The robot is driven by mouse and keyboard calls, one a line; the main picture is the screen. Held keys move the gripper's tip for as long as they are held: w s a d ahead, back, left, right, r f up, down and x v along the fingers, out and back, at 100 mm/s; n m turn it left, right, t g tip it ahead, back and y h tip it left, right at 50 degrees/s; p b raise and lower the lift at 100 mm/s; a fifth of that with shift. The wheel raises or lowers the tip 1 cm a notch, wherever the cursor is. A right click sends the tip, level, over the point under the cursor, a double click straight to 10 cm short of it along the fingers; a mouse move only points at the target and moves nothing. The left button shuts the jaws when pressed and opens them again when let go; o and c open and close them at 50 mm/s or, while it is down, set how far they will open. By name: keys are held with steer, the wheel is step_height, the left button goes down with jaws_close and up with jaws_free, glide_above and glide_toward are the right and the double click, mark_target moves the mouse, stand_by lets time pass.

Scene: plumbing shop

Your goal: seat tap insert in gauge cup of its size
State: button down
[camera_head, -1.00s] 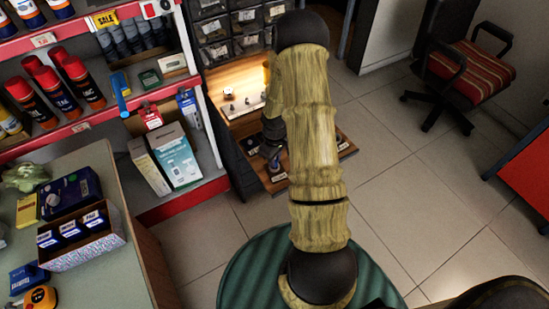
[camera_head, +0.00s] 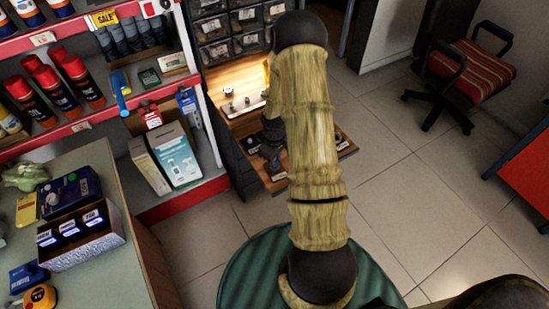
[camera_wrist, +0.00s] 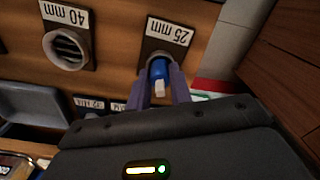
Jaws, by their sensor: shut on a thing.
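The tap insert (camera_wrist: 160,70) is blue with a pale end and sits between my fingers in the wrist view. My gripper (camera_wrist: 161,88) is shut on it. The insert is at the gauge cup labelled 25 mm (camera_wrist: 151,56), whose dark rim shows behind it; I cannot tell how deep it sits. The gauge cup labelled 40 mm (camera_wrist: 67,48) is empty, to the left. Both labels appear upside down. In the head view my arm hides most of the lit bench (camera_head: 240,128), and the insert cannot be made out.
Smaller labels (camera_wrist: 88,103) and a grey bin (camera_wrist: 32,105) lie left of my gripper in the wrist view. In the head view, red-edged shelves (camera_head: 180,195) stand left of the bench and small drawers (camera_head: 249,20) above it.

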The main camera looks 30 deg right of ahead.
steer(key=shift+f, duration=0.45)
steer(key=c, duration=1.5)
jaws_free()
steer(key=shift+c, duration=0.2)
steer(key=shift+r+p, duration=4.5)
steer(key=shift+r, duration=1)
